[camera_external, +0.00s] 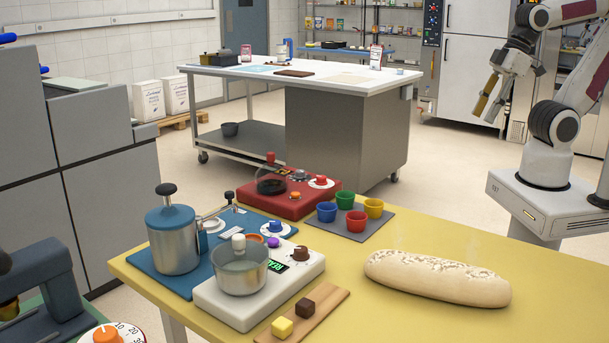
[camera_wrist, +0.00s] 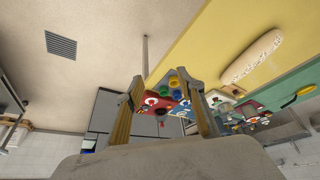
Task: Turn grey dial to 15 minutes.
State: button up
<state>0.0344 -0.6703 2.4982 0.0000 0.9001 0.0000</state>
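A small greyish dial (camera_external: 299,175) sits on the red unit (camera_external: 284,206) at the far side of the yellow table. Its markings are too small to read. On the same unit, a red knob (camera_external: 321,180) on a white disc is to its right, and an orange button (camera_external: 295,195) is in front. The red unit also shows between my fingers in the wrist view (camera_wrist: 164,112), at a distance. My gripper (camera_external: 484,112) hangs in the air at the upper right, well away from the dial. In the wrist view its two yellow fingers (camera_wrist: 165,86) are apart with nothing held.
Several coloured cups (camera_external: 345,200) stand right of the red unit. A blue base with a metal pot (camera_external: 173,245) and a white unit with a bowl (camera_external: 240,275) are nearer. A bread loaf (camera_external: 438,278) lies at right. An orange numbered dial (camera_external: 107,334) is at bottom left.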

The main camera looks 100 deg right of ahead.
jog(key=w+f, duration=0.1)
jog(key=g, duration=0.1)
send_near(300, 174)
jog(key=shift+m, duration=0.4)
jog(key=s+f, duration=0.2)
jog(key=s, duration=0.1)
jog(key=s+f, duration=0.1)
jog(key=shift+s+d+f, duration=0.15)
jog(key=shift+d, duration=0.25)
jog(key=shift+n+t, duration=0.4)
jog(key=shift+n, duration=0.2)
jog(key=w+r, duration=0.3)
jog(key=shift+w+d, duration=0.3)
jog(key=shift+d, duration=0.1)
jog(key=shift+f, duration=0.15)
jog(key=shift+x, duration=3.8)
jog(key=shift+a, duration=0.1)
